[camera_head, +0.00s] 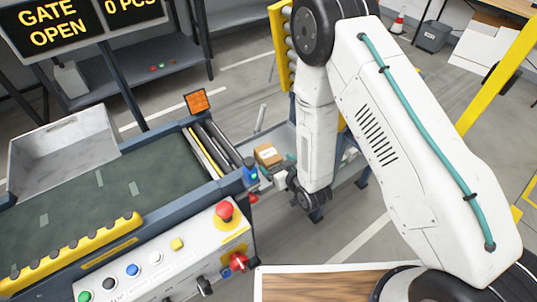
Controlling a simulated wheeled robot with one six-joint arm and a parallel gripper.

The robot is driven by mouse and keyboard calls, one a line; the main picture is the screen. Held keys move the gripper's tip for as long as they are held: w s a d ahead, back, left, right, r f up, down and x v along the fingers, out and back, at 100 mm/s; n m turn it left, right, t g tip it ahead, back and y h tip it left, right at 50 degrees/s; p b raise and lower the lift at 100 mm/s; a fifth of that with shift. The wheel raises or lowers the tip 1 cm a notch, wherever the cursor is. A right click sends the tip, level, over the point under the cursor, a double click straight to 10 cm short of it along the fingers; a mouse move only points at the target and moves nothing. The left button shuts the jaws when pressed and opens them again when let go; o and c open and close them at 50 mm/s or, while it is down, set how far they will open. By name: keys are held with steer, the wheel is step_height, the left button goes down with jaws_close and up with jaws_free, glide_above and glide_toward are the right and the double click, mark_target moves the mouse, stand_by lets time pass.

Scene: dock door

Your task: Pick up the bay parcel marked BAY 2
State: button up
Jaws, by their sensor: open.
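A small brown cardboard parcel (267,155) with a pale label sits on a grey surface just past the end of the roller conveyor. The label is too small to read, so I cannot tell whether it says BAY 2. My gripper (266,182) is at the end of my white arm, small and partly lost among the parts around it. It appears just in front of the parcel in the picture, and I see nothing held in it. Whether it touches the parcel cannot be told. My arm hides part of the surface to the right.
A dark belt conveyor (95,195) ends in rollers at left, with a grey tub (62,150) beside it. A control panel (165,262) with a red stop button (225,211) stands in front. A sign reads GATE OPEN (58,24). A wooden top (315,286) lies at the bottom.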

mark_target(269, 157)
steer(key=shift+w+a+f, duration=0.15)
steer(key=shift+a+f, duration=0.15)
steer(key=shift+f, duration=0.1)
steer(key=x, duration=0.7)
steer(key=shift+w+d+f, duration=0.1)
steer(key=shift+w+d, duration=0.05)
steer(key=shift+d, duration=0.2)
steer(key=c, duration=1.2)
